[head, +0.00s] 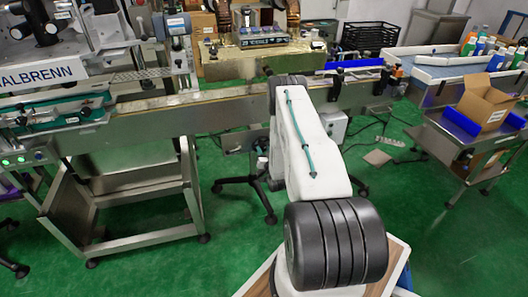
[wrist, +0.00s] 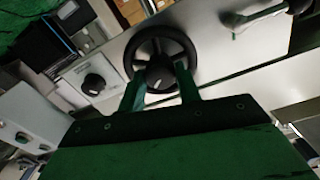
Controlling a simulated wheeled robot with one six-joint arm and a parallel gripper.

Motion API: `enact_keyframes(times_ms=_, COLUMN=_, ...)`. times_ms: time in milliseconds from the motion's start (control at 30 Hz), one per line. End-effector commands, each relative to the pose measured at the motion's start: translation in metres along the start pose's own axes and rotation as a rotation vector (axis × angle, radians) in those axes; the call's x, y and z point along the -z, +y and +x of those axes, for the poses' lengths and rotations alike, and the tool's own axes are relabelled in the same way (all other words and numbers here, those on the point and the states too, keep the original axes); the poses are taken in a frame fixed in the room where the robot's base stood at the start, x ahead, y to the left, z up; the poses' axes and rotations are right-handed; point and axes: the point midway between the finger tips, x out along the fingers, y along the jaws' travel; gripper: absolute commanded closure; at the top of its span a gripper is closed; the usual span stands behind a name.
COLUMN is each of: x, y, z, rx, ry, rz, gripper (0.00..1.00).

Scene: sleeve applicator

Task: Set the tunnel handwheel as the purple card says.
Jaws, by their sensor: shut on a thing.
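The black handwheel (wrist: 160,44) shows in the wrist view, a round rim with spokes and a dark hub bearing a small light mark. It sits in front of a pale metal panel. My gripper (wrist: 160,78) has its two green fingers at the lower part of the wheel, one on each side of the hub, and is shut on it. The exact contact is hard to see. In the head view my arm hides the gripper and the wheel. I cannot make out a purple card in either view.
In the head view a long conveyor (head: 230,112) crosses behind my arm. A side table holds an open cardboard box (head: 486,101).

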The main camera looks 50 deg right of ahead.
Motion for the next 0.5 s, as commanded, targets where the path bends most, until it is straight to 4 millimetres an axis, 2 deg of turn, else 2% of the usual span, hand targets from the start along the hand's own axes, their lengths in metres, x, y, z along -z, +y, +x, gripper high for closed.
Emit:
enact_keyframes(times_ms=267, x=0.0003, y=0.0001, z=0.0002, rx=0.000, ry=0.000, rz=-0.075, gripper=0.89)
enact_keyframes(times_ms=500, x=0.0005, y=0.0003, z=0.0004, rx=0.000, ry=0.001, rz=-0.250, gripper=0.89)
